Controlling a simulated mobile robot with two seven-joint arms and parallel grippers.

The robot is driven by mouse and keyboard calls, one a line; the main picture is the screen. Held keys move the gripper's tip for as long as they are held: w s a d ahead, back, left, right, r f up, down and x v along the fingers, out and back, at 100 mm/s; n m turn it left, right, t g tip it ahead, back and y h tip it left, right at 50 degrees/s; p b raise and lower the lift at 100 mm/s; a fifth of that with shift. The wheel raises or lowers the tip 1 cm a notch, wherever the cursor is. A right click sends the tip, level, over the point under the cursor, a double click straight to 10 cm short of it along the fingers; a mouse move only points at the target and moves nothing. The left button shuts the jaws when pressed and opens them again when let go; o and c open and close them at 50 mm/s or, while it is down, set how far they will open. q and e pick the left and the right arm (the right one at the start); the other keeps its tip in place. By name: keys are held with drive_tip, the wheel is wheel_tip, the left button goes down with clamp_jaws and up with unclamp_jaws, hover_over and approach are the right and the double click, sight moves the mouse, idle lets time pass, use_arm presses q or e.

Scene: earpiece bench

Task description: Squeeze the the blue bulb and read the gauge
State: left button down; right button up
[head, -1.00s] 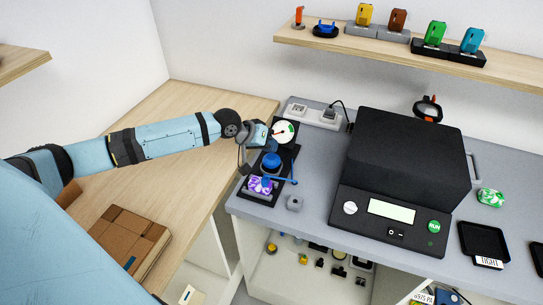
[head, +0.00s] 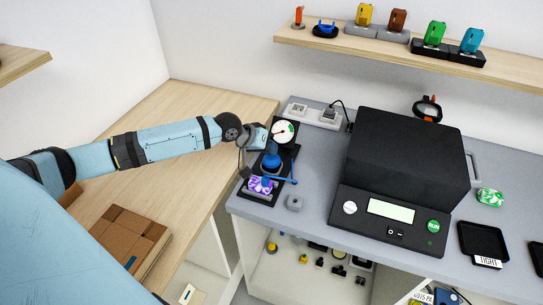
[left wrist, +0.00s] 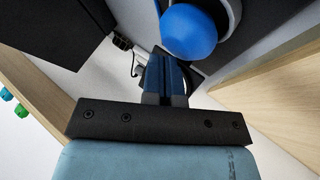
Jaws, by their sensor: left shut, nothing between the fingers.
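The blue bulb (head: 271,162) sits on a black base plate at the left end of the grey bench. The round white gauge (head: 284,131) stands behind it, its dial with a green zone facing me; the reading is too small to tell. My left gripper (head: 272,147) is shut and empty, its tips just above the bulb in the head view. In the left wrist view the shut blue fingers (left wrist: 165,70) are beside the rounded blue bulb (left wrist: 188,32); whether they touch it I cannot tell. My right gripper is not in view.
A large black machine (head: 405,160) stands to the right. A power strip (head: 314,115) lies behind the gauge.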

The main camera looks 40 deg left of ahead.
use_arm(q)
drive_tip(key=shift+f, duration=0.65)
idle(0.5)
drive_tip(key=shift+r, duration=0.15)
drive_tip(key=shift+r+p, duration=1.1)
drive_tip(key=shift+p, duration=0.05)
wheel_tip(320, 180, up, 5)
drive_tip(key=p, duration=0.5)
drive_tip(key=shift+r, duration=0.1)
